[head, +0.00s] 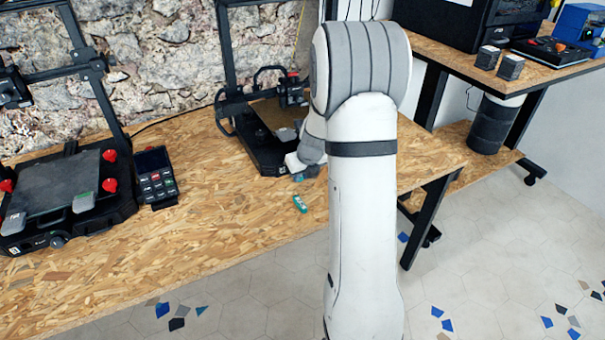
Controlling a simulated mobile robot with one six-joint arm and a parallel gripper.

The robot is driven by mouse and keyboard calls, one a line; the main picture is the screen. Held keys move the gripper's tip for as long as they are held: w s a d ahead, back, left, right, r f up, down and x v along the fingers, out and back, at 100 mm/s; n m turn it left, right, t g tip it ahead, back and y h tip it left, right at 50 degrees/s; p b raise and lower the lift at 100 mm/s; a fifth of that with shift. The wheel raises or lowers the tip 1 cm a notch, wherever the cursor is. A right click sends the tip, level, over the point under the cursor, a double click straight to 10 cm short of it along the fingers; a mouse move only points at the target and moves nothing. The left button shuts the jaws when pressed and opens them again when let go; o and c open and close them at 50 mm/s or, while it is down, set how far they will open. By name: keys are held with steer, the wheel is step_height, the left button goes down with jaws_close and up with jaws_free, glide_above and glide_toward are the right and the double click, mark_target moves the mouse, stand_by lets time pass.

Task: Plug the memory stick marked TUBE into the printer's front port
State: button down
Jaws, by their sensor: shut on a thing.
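My gripper (304,173) is at the front edge of the middle printer (267,150), low over the bench and partly hidden by my arm. It is shut on a small teal thing (298,178), which looks like a memory stick; only a little of it shows and its marking cannot be read. A teal memory stick with a pale label (299,204) lies on the bench in front of my gripper, apart from it. Its label is too small to read. The printer's front port cannot be made out.
A stone wall (160,70) is behind. A higher shelf (455,62) with several items is at the right.

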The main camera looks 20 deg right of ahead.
steer(key=shift+w+p, duration=1.5)
steer(key=shift+w, duration=0.2)
steer(key=c, duration=1.3)
jaws_free()
steer(key=p+v, duration=0.1)
steer(key=v, duration=0.7)
steer(key=shift+a, duration=0.1)
steer(key=s+a+r+n+g+p, duration=0.1)
steer(key=s+a+r+n, duration=1)
steer(key=n, duration=0.6)
steer(key=s+a+r+n, duration=0.1)
steer(key=s+n, duration=0.4)
steer(key=n, duration=0.1)
steer(key=s+a+r+n+p, duration=0.1)
steer(key=s+a+n, duration=0.1)
steer(key=s+n, duration=0.4)
steer(key=s+a+n+g, duration=0.1)
steer(key=s+n, duration=0.5)
steer(key=shift+s+a+r+n, duration=0.15)
steer(key=shift+a+r+n, duration=0.15)
steer(key=shift+a+r, duration=0.1)
